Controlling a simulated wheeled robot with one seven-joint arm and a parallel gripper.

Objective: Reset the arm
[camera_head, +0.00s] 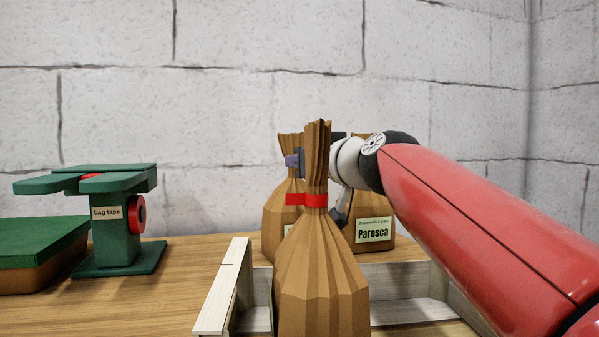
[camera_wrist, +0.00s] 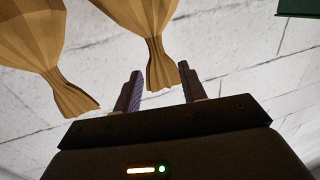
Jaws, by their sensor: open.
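Nothing is clearly held. My red arm (camera_head: 470,225) reaches in from the lower right. The front brown bag (camera_head: 320,275) stands upright with red tape round its neck. Another bag (camera_wrist: 40,45) shows at the wrist view's upper left.
A pale wooden crate (camera_head: 222,288) is around the front bag. Behind stand a brown bag (camera_head: 273,222) and one labelled "Parosca" (camera_head: 385,245). A green bag tape dispenser (camera_head: 115,240) and a green-topped box (camera_head: 40,240) are at left. A block wall (camera_head: 250,90) closes the back.

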